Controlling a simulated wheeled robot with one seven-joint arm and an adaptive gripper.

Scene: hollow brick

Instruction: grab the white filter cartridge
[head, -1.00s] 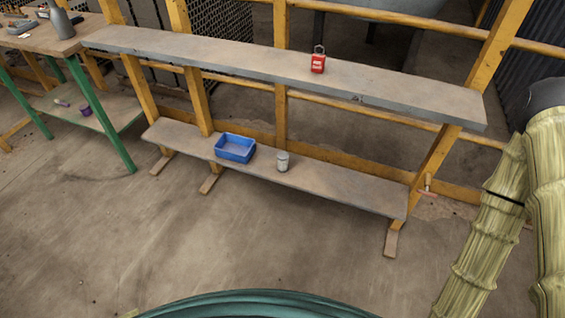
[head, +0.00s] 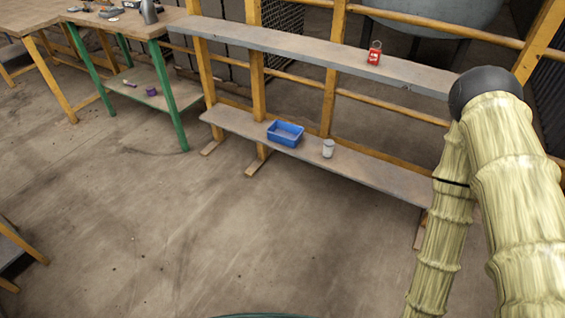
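A small white-grey cylinder (head: 328,148), which looks like the white filter cartridge, stands upright on the lower shelf (head: 380,177) in the head view. It is just right of a blue bin (head: 285,133) and apart from it. My arm, in a ribbed yellowish cover, fills the right side of the view. My gripper is out of view, so its opening and contents do not show.
A red padlock (head: 374,52) sits on the upper shelf (head: 300,45) above. A green-legged table (head: 140,22) stands at the back left, and part of another table (head: 15,245) shows at the left edge. The floor before the shelves is clear.

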